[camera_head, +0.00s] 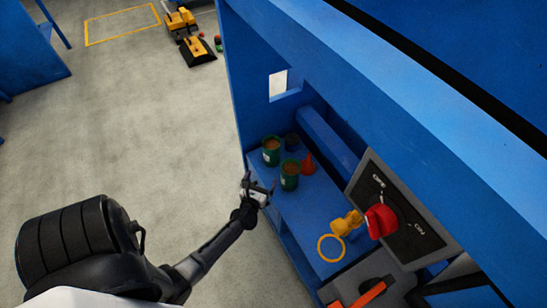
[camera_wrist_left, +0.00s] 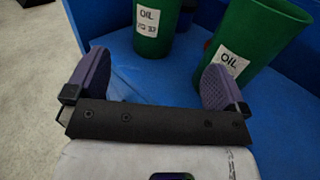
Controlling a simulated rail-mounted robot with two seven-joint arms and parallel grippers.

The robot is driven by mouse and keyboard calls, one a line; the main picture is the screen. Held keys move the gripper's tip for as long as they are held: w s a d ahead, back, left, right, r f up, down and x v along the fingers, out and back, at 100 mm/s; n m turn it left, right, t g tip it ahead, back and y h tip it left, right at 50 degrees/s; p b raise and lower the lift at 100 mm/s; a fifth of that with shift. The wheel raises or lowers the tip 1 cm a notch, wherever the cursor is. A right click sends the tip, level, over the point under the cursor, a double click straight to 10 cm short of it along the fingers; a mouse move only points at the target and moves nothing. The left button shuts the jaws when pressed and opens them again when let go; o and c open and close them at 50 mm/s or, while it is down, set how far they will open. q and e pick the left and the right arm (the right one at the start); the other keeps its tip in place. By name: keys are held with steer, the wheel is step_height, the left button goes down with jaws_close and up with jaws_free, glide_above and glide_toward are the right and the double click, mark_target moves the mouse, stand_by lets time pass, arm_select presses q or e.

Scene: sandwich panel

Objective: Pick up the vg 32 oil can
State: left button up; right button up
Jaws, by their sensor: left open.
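Two green oil cans stand on the blue shelf. The can with a white label that seems to read OIL VG 32 (camera_wrist_left: 157,22) is left of centre in the left wrist view, and appears to be the farther-left can (camera_head: 271,153) in the head view. The other green can (camera_wrist_left: 255,38) is nearer on the right, its label's lower line hidden by a finger; it also shows in the head view (camera_head: 290,177). My left gripper (camera_head: 259,187) is open and empty at the shelf's front edge, short of both cans; its two purple pads (camera_wrist_left: 155,84) are spread apart. My right gripper is not in view.
A red funnel (camera_head: 308,165) and a dark can (camera_head: 291,142) stand near the cans on the blue shelf (camera_head: 308,203). A blue wall encloses the shelf. A switch panel (camera_head: 405,217) with a red knob, a yellow padlock and a yellow ring are to the right.

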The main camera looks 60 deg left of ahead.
arm_select(q)
steer(key=b, duration=0.3)
glide_toward(274, 147)
steer(key=shift+w+r+n, duration=0.1)
steer(key=shift+n, duration=0.2)
steer(key=shift+x, duration=0.85)
steer(key=b+x, duration=0.2)
steer(key=x, duration=0.3)
steer(key=shift+a, duration=0.1)
steer(key=shift+c, duration=0.3)
steer(key=c, duration=0.6)
steer(key=shift+r, duration=0.1)
steer(key=c, duration=0.7)
steer(key=shift+o, duration=0.2)
